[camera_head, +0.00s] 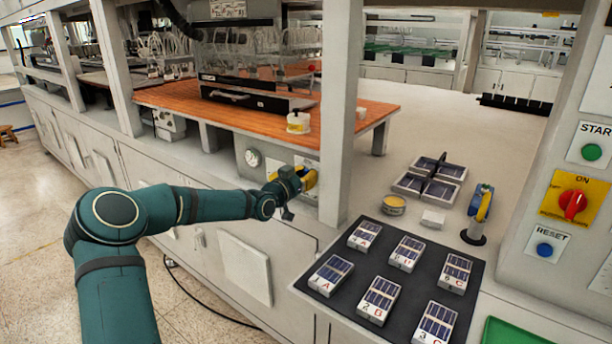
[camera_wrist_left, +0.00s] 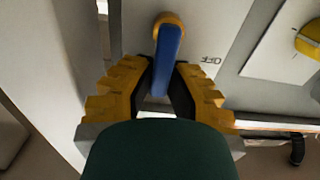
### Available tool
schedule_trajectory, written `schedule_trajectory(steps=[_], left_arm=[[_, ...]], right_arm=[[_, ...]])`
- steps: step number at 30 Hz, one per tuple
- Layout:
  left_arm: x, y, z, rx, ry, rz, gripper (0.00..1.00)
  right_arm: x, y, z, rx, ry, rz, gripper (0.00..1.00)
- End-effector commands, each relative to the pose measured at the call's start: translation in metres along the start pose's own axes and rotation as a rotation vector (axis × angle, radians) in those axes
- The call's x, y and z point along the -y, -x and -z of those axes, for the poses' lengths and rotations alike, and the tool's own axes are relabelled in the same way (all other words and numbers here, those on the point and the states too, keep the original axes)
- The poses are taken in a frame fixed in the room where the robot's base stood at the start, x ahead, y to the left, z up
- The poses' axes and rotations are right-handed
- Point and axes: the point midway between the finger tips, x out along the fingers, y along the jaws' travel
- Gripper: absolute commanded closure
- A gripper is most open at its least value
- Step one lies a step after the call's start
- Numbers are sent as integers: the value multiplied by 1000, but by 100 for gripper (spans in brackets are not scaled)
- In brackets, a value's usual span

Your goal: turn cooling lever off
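A blue lever (camera_wrist_left: 166,62) with a round yellow hub (camera_wrist_left: 169,22) is mounted on a pale panel, seen in the left wrist view. The lever lies roughly along my gripper's pointing direction. My left gripper (camera_wrist_left: 164,72) has one yellow finger with a dark pad on each side of the lever, tips drawn in close against it. In the head view my left gripper (camera_head: 303,180) is at the cabinet front below the wooden bench, beside the pale post. It hides the lever there. My right gripper is not in view.
A round gauge (camera_head: 253,158) is left of my left gripper. A pale post (camera_head: 341,110) stands right of it. Another yellow round part (camera_wrist_left: 308,38) shows at the wrist view's right edge. A black mat (camera_head: 335,305) with labelled blocks lies on the counter, beside a red-knob panel (camera_head: 573,204).

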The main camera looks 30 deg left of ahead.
Motion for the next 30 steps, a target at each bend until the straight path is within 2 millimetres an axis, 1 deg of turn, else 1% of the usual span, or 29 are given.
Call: schedule_trajectory(steps=[8, 14, 20, 30], left_arm=[[0, 0, 1, -1, 6, 0, 100], [3, 0, 1, -2, 61, 1, 100], [8, 0, 2, -1, 186, 1, 100], [20, 0, -3, -3, 501, 0, 100]], right_arm=[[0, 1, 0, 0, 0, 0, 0], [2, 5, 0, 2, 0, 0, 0], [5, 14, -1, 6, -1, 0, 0], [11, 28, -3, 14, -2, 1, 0]])
